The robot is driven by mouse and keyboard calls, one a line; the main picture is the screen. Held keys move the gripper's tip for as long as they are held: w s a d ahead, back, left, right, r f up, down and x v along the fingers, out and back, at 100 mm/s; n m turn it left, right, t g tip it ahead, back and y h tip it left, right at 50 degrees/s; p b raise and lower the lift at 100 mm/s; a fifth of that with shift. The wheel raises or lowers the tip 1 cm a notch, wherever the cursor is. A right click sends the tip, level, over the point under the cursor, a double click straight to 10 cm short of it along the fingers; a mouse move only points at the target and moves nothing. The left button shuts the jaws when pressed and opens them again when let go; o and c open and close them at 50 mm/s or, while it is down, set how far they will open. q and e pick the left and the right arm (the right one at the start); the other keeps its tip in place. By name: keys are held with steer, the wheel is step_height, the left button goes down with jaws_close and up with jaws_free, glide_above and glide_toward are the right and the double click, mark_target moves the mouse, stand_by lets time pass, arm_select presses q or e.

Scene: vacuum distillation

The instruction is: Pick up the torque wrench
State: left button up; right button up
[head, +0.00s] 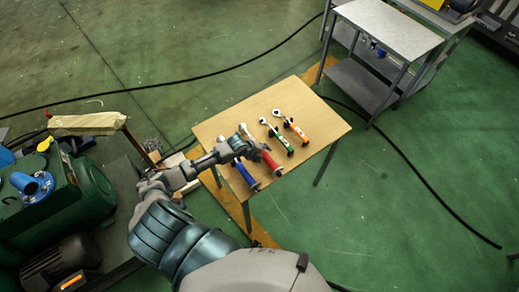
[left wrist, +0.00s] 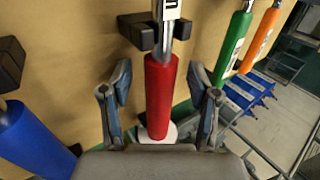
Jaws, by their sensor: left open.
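Several torque wrenches lie side by side on a small wooden table, with blue (head: 245,176), red (head: 271,164), green (head: 280,142) and orange (head: 298,133) handles. My left gripper (head: 253,150) is above the red-handled wrench and covers part of it. In the left wrist view my left gripper (left wrist: 158,82) is open, with the red handle (left wrist: 160,98) between its two fingers and a visible gap on both sides. Black rests (left wrist: 148,32) hold the wrench shaft. My right gripper is not in view.
The table (head: 322,112) has bare wood on its far and right sides. A grey metal cart (head: 390,30) stands at the upper right. Green machinery (head: 75,195) stands at the left. Black cables (head: 425,185) cross the green floor.

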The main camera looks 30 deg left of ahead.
arm_select(q)
steer(key=shift+s+r, duration=0.1)
jaws_close()
steer(key=shift+w+a+r, duration=0.15)
steer(key=shift+w+r, duration=0.05)
steer(key=shift+r, duration=0.4)
step_height(320, 180, up, 7)
steer(key=shift+r, duration=1)
steer(key=c, duration=0.8)
jaws_free()
jaws_close()
